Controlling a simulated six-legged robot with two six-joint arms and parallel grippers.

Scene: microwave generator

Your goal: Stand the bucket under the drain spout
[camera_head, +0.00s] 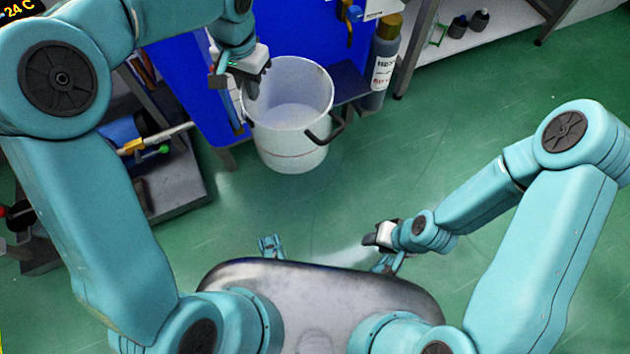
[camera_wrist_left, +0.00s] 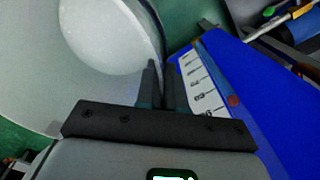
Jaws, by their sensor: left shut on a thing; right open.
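The bucket (camera_head: 290,142) is white and translucent with a dark handle at its right side. It is upright in front of the blue machine. My left gripper (camera_head: 245,88) is shut on the bucket's left rim. In the left wrist view, its fingers (camera_wrist_left: 163,88) pinch the edge of the bucket wall (camera_wrist_left: 105,35). I cannot tell whether the bucket's base touches the floor. A small blue and brass fitting (camera_head: 350,14) on the machine's front may be the drain spout, above and right of the bucket. My right gripper (camera_head: 376,238) is open and empty, well away from the bucket.
The blue machine (camera_head: 190,85) stands behind the bucket, with a labelled grey bottle (camera_head: 381,70) to its right. A low bench with tools (camera_head: 170,175) is at the left. A white shelf (camera_head: 480,38) stands at the back right. Green floor (camera_head: 450,140) is clear at the centre right.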

